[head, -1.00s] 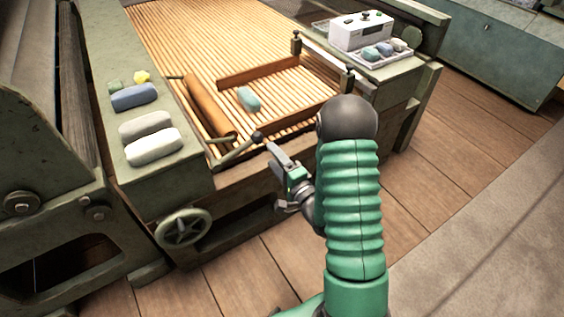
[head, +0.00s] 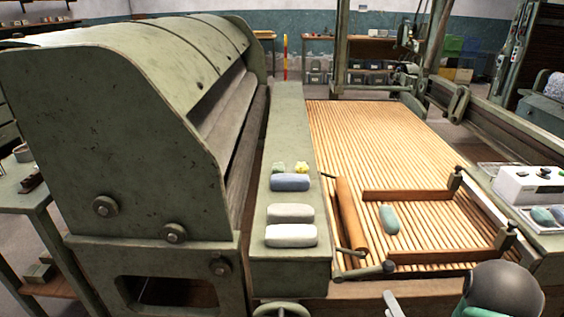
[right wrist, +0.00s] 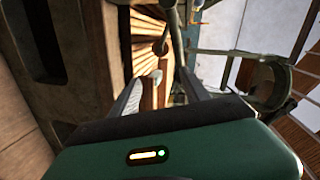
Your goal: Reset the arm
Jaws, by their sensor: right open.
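My right arm shows only at the bottom right of the head view, with its dark rounded joint and a piece of the right gripper (head: 393,304) at the lower edge. In the right wrist view the right gripper (right wrist: 158,88) has its two grey fingers apart, with nothing held between them. The slatted lattice apron (head: 380,140) lies beyond it, and a teal rounded bar (head: 389,220) rests on the slats between wooden rails. My left gripper is in neither view.
A green side ledge (head: 290,120) carries a blue bar (head: 290,182), a grey bar (head: 291,213), a white bar (head: 291,236) and small green and yellow pieces. A large green machine housing (head: 110,120) stands left. A white box (head: 525,185) sits at right.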

